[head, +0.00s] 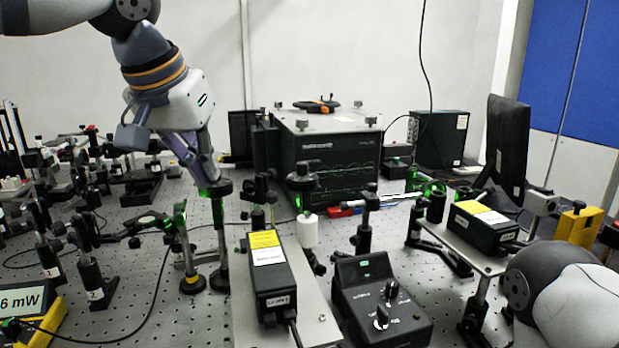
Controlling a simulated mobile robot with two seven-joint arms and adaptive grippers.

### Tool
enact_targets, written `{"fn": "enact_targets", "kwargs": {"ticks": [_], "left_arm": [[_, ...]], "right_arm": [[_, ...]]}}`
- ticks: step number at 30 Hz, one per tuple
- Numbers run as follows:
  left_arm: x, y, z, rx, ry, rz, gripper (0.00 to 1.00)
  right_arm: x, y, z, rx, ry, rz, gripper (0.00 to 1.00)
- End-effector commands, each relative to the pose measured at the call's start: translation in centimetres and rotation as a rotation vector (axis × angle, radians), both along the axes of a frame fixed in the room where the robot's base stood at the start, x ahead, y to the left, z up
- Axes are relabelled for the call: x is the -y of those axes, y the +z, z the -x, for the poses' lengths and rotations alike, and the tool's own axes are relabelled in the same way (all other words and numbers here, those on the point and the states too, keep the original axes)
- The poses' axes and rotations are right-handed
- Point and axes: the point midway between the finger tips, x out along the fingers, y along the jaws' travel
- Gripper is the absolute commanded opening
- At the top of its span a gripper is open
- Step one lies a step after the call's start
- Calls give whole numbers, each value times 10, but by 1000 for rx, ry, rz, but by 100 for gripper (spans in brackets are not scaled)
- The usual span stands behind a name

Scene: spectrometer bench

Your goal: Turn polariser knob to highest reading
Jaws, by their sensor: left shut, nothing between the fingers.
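My left gripper (208,178) points down, shut and empty, with its fingertips at the dark round top of a post-mounted optic (219,190). I cannot tell whether they touch it. This optic is probably the polariser with its knob, but the knob itself is too small to make out. Green light shows on the mount by the fingertips. My right gripper is out of view; only part of my right arm shows at lower right.
A black control box with two knobs (380,302) stands at front centre. A black module with a yellow label (268,278) lies left of it. Several post-mounted optics crowd the perforated bench (120,275). A large black instrument (330,150) and a monitor (506,150) stand behind.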

Motion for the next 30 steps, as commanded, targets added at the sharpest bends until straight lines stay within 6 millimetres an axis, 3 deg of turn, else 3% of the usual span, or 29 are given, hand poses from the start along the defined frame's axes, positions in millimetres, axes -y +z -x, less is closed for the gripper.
{"fn": "enact_targets", "kwargs": {"ticks": [30], "left_arm": [[-12,-5,-3,-12,1,-3,0]], "right_arm": [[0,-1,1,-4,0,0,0]]}}
